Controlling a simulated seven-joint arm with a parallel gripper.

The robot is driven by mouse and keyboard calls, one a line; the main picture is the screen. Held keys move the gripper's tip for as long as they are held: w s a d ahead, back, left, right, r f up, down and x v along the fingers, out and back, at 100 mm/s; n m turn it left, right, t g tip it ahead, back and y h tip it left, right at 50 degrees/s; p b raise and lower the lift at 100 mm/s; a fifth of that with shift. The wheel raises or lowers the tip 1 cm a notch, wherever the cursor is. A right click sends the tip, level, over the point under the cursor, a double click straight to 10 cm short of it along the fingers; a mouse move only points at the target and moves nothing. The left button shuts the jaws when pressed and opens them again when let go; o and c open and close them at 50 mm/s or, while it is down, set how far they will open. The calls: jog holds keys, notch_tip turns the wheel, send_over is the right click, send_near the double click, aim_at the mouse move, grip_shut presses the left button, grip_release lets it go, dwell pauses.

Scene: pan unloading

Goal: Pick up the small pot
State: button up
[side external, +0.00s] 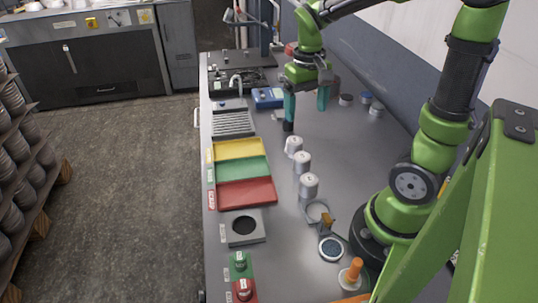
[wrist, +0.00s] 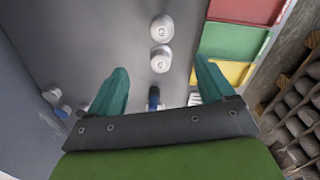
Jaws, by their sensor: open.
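Three small whitish-grey pots with marked lids stand upright in a row on the grey bench: the far pot (side external: 294,145), the middle pot (side external: 302,162) and the near pot (side external: 309,186). I cannot tell which one is the small pot. My gripper (side external: 306,103) is open and empty above the bench, beyond the far pot. No finger touches a pot.
Yellow (side external: 238,149), green (side external: 238,169) and red (side external: 246,193) trays lie left of the pots. A dark blue upright item (side external: 288,127) stands just beyond them. Several small containers (side external: 365,97) sit at the back right. The bench right of the pots is clear.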

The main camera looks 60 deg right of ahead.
send_over(302, 156)
notch_tip(302, 156, down, 10)
jog(key=shift+d+f, duration=0.1)
jog(key=shift+d, duration=0.05)
jog(key=shift+f, duration=3.15)
jog(key=c, duration=1.2)
jog(key=shift+o, duration=0.2)
jog(key=shift+w+r, duration=0.1)
